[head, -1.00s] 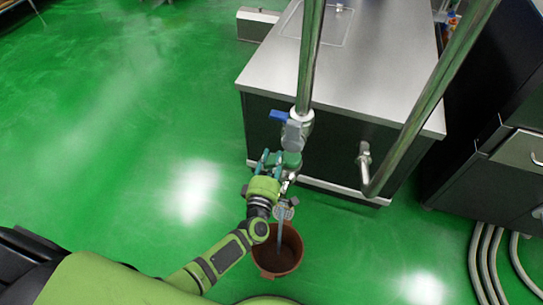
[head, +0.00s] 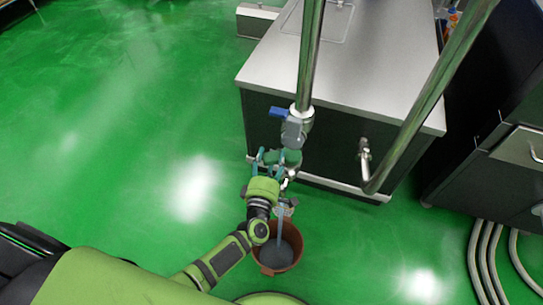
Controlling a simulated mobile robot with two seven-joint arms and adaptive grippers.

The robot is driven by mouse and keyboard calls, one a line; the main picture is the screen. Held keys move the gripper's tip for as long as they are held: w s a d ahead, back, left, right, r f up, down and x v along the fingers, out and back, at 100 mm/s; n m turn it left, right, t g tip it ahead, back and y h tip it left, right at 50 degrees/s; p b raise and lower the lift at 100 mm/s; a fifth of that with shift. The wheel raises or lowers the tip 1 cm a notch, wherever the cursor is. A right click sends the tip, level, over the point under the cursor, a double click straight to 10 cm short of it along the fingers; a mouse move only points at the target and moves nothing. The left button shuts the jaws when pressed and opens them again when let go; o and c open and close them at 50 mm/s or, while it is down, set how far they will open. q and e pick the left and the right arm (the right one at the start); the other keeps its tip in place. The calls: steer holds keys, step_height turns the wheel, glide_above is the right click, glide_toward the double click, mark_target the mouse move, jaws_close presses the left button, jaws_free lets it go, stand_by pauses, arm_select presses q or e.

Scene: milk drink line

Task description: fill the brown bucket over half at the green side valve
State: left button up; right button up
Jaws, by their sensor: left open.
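The brown bucket (head: 293,262) stands upright on the green floor below the pipe. A pale stream (head: 280,222) falls from the spout into it. Greyish liquid (head: 273,254) shows inside; its exact level is hard to tell. The green side valve (head: 287,157) sits on the vertical pipe, below a blue-handled valve (head: 279,113). My left gripper (head: 267,160) is open, with its teal fingers at the green valve's left side; whether they touch it I cannot tell. My left forearm covers the bucket's left edge. My right gripper is not in view.
A steel-topped counter (head: 367,65) stands behind the pipe. A thick bent steel pipe (head: 425,105) crosses at the right. Dark cabinets (head: 500,150) and grey hoses (head: 485,260) are at the right. The green floor at the left is clear.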

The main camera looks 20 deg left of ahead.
arm_select(q)
steer(key=s+d, duration=0.1)
steer(key=s, duration=0.9)
steer(key=shift+s, duration=0.4)
steer(key=s+f+m+g+h, duration=0.2)
steer(key=s+f+m+g, duration=0.3)
steer(key=f, duration=0.6)
steer(key=s+f+m+g+h, duration=0.2)
steer(key=s+f+m, duration=0.2)
steer(key=f+m, duration=0.5)
steer(key=s+a+f+m+g, duration=0.2)
steer(key=s+f, duration=0.3)
steer(key=s, duration=0.3)
steer(key=s+a+f+m+g+y, duration=0.1)
steer(key=s+a+f+m+g, duration=0.2)
steer(key=s, duration=0.5)
steer(key=s+a+f+m+g+y, duration=0.1)
steer(key=s+a+f+m+g, duration=0.1)
steer(key=s+f+g, duration=0.3)
steer(key=s+a+f, duration=0.1)
steer(key=s+f, duration=0.1)
steer(key=s, duration=0.1)
steer(key=shift+a+f+m, duration=0.25)
steer(key=shift+m, duration=0.15)
stand_by(1.8)
